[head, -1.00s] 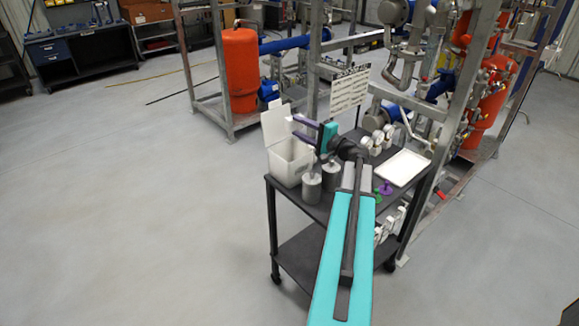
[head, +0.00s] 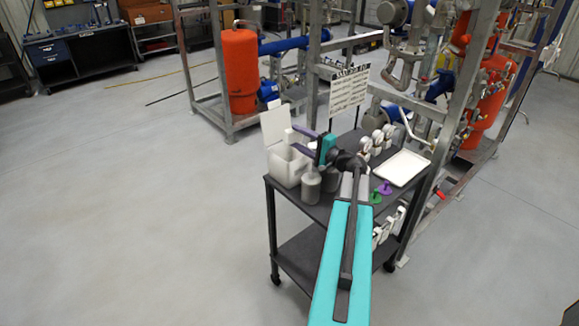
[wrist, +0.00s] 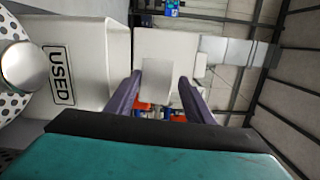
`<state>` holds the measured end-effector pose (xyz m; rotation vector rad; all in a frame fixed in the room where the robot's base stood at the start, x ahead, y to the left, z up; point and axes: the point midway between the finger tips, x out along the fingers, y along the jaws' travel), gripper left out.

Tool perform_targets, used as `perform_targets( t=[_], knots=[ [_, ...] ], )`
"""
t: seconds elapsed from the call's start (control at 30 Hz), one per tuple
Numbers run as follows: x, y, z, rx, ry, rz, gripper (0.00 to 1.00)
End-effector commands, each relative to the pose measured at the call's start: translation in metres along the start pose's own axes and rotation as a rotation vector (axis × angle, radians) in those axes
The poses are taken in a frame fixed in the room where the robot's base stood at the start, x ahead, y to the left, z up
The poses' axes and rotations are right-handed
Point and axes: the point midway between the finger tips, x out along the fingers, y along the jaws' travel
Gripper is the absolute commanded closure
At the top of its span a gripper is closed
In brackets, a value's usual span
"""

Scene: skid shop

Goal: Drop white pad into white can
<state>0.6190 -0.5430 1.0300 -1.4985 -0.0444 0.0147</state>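The white can (head: 289,163) is a square container with its lid (head: 275,124) standing open. It stands at the left end of the dark cart. In the wrist view the can (wrist: 95,45) fills the left side with a "USED" label, its open lid (wrist: 187,50) behind. My gripper (head: 300,141) is beside and just over the can's right part. In the wrist view the white pad (wrist: 157,82), a pale grey-white rectangle, is between the purple fingers, in front of the lid. The fingers stand apart around it; a narrow gap seems to show on its right.
The cart (head: 300,198) also holds a grey canister (head: 311,187) right by the can, a white tray (head: 403,167), green and purple knobs (head: 384,188) and several white gauges (head: 377,140). A sign (head: 348,91) and pipe skid stand behind. Floor at left is clear.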

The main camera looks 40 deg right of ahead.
Motion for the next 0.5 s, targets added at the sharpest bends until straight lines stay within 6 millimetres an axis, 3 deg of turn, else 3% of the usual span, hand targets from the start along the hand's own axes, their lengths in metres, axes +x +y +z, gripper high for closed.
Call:
perform_targets(
  t=[0.5],
  knots=[
    [-0.0041,0.0006,0.0005,0.0,0.0,0.0,0.4]
  ],
)
